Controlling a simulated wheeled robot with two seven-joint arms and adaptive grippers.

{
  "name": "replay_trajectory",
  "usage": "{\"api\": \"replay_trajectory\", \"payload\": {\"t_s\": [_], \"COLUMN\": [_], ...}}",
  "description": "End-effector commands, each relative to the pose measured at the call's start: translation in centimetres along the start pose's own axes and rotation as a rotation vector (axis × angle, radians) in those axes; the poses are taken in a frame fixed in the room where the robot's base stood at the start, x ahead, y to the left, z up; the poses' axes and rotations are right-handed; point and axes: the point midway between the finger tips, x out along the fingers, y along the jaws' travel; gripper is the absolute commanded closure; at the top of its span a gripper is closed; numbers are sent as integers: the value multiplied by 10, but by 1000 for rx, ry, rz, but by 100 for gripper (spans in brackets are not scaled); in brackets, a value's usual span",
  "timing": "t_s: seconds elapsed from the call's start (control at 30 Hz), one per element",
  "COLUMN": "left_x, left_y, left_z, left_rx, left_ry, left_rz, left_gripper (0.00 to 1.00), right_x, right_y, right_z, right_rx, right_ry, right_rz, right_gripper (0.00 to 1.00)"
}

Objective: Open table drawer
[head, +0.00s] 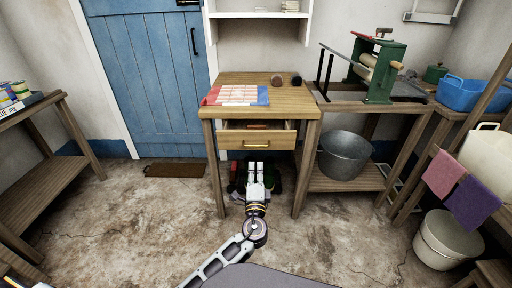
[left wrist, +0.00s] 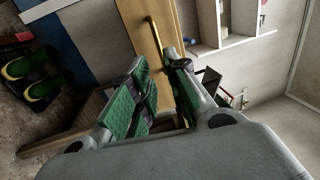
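The wooden table (head: 285,98) stands against the back wall. Its drawer (head: 232,138) is a little way out, with a strip of its inside showing above the front. A brass bar handle (head: 256,144) is on the drawer front. My left gripper (head: 257,164) is just below the handle in the head view, fingers pointing at the table. In the left wrist view, its green-padded fingers (left wrist: 157,68) are open, with a gap between them. The brass handle (left wrist: 154,33) shows just beyond the fingertips; I cannot tell whether they touch it. My right gripper is not in view.
Green boots (left wrist: 38,82) stand on the floor below. A metal tub (head: 344,156) sits on the bench shelf at right. The floor in front is clear.

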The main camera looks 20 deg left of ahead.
Motion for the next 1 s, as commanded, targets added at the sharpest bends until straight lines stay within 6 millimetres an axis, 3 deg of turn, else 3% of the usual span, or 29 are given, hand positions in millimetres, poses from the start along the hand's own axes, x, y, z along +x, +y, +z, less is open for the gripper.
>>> {"api": "replay_trajectory", "payload": {"t_s": [1.0], "left_x": [101], "left_y": [0], "left_z": [0], "left_rx": [-1], "left_ry": [-1], "left_rz": [0], "left_gripper": [83], "right_x": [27], "right_y": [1], "right_z": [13], "right_rx": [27], "right_ry": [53], "right_rz": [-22], "right_gripper": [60]}}
